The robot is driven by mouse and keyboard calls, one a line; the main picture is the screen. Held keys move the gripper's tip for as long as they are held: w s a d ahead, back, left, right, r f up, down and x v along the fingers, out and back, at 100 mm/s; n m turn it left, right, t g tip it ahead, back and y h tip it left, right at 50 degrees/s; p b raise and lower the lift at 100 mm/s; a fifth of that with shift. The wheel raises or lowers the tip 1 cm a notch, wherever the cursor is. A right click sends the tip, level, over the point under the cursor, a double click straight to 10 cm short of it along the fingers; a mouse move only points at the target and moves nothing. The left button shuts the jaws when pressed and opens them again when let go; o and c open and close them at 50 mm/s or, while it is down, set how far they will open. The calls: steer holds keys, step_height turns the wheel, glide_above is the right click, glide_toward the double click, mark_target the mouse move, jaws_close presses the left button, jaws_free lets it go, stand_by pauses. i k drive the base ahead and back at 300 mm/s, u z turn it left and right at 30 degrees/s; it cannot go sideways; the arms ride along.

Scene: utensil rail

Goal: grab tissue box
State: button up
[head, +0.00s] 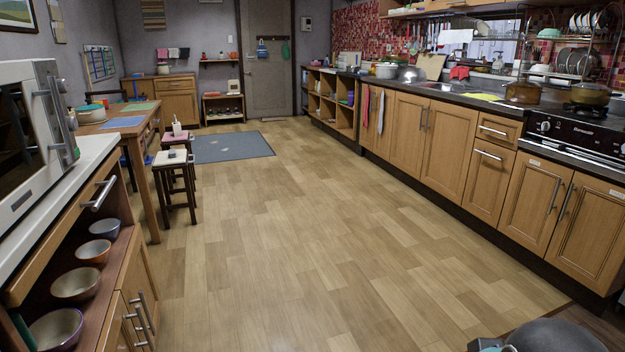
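I cannot make out a tissue box for certain. A pale box-like thing (348,60) stands at the far end of the right counter, also unclear. My gripper's fingers cannot be seen; only dark rounded parts, probably of my own arm, show at the bottom right edge.
The wooden floor (300,230) is clear down the middle. Stools (171,160) and a wooden table (150,125) stand at left, beyond a cabinet with bowls (75,284). Kitchen cabinets (445,145) and a stove (580,135) line the right. A grey mat (230,147) lies at the back.

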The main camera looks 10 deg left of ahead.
mark_target(177, 128)
steer(key=i, duration=4.2)
steer(key=u, duration=0.45)
steer(key=i, duration=1.9)
steer(key=u, duration=0.9)
steer(key=i, duration=1.95)
steer(key=u, duration=0.65)
steer(key=i, duration=0.95)
steer(key=u, duration=0.25)
